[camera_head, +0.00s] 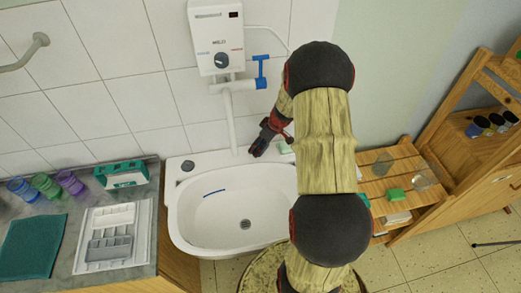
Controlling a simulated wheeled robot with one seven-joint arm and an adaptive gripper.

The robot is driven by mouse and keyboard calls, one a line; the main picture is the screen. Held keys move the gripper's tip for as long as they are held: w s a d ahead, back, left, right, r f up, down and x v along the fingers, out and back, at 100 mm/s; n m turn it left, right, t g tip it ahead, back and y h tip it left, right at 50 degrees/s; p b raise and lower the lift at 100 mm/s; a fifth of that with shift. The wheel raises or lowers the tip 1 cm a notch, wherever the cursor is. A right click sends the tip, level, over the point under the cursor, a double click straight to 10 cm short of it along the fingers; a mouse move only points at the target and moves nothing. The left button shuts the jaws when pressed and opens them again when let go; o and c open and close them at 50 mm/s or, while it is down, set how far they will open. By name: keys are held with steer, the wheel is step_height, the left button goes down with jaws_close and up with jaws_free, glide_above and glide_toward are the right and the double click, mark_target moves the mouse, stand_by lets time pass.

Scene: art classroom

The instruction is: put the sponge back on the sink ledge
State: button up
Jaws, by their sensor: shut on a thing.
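My gripper (259,149) is shut, with its dark fingers low over the back ledge of the white sink (180,215), just right of the tap spout. What it holds is hidden by the fingers; I take it to be the sponge, but cannot make out its shape or whether it touches the ledge. A small pale green block (286,148) is on the ledge right of the gripper, partly behind my arm. The ledge's left part is bare except for a dark round fitting (188,166).
A white water heater (216,38) with a tap and blue lever (261,74) hangs above. A grey counter (75,210) with cups and a tray stands left. A wooden shelf unit (405,164) at right bears a bright green block (395,194) and clear vessels.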

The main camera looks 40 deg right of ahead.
steer(key=shift+f, duration=1.5)
steer(key=shift+f+b, duration=0.15)
steer(key=shift+b, duration=0.3)
steer(key=o, duration=0.9)
steer(key=p+v, duration=0.2)
steer(key=v, duration=1)
